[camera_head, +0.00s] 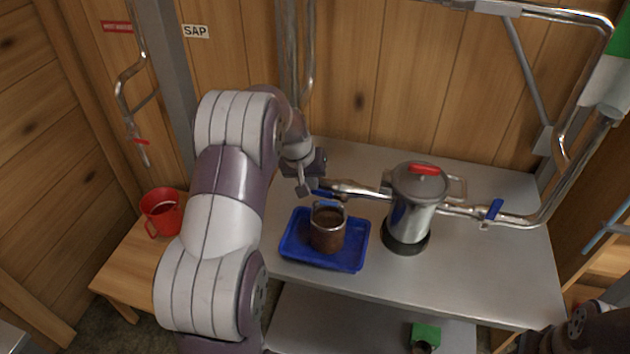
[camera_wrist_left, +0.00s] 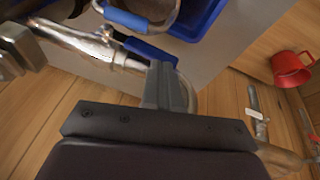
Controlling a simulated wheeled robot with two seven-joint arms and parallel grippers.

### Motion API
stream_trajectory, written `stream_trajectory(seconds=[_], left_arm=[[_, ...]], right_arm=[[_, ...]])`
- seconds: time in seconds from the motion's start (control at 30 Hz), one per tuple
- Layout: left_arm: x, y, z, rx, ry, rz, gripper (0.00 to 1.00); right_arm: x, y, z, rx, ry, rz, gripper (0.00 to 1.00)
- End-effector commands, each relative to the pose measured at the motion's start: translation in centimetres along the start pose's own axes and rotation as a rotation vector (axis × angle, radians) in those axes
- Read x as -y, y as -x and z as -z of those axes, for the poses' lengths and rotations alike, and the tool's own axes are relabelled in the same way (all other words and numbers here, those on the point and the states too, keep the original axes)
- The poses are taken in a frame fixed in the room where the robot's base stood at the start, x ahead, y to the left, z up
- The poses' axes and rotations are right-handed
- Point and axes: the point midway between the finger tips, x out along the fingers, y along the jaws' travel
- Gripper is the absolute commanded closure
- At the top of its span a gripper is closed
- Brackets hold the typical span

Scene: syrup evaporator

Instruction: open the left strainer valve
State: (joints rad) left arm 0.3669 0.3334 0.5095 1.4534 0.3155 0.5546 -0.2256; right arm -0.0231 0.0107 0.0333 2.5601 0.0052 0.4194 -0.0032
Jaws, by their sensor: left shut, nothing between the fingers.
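The strainer (camera_head: 412,210) is a steel pot with a red-handled lid, standing on a dark ring on the metal table. A steel pipe (camera_head: 350,188) leaves its left side, with a blue valve handle (camera_head: 322,193) near the pipe's left end. My left gripper (camera_head: 303,186) is beside that handle, shut and empty. In the left wrist view the shut fingers (camera_wrist_left: 165,88) are close against the blue handle (camera_wrist_left: 150,48); I cannot tell whether they touch. A second blue handle (camera_head: 494,209) is on the right pipe.
A blue tray (camera_head: 290,250) holding a brown-filled cup (camera_head: 327,230) is below the left pipe. A red mug (camera_head: 162,212) stands on the wooden bench at left. Pipes (camera_head: 575,165) rise at right. The table's right front is clear.

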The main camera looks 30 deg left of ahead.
Motion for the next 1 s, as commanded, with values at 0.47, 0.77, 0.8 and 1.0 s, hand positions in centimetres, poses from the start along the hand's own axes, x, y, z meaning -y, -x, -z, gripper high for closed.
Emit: stream_trajectory(seconds=[0.47,0.77,0.8,1.0], left_arm=[[0.4,-0.4,-0.1,0.0,0.001,0.0,1.0],[0.4,-0.3,0.0,0.0,0.001,0.0,1.0],[0.3,0.0,0.1,-0.001,0.0,0.0,1.0],[-1.4,4.8,1.9,0.0,-0.002,-0.001,1.0]], right_arm=[[0.0,-0.6,-0.1,0.0,0.0,0.0,0.51],[0.0,-0.4,-0.1,0.0,0.0,0.0,0.51],[0.0,-0.1,0.0,0.0,0.0,0.0,0.51],[0.0,4.5,0.5,0.0,0.0,0.0,0.51]])
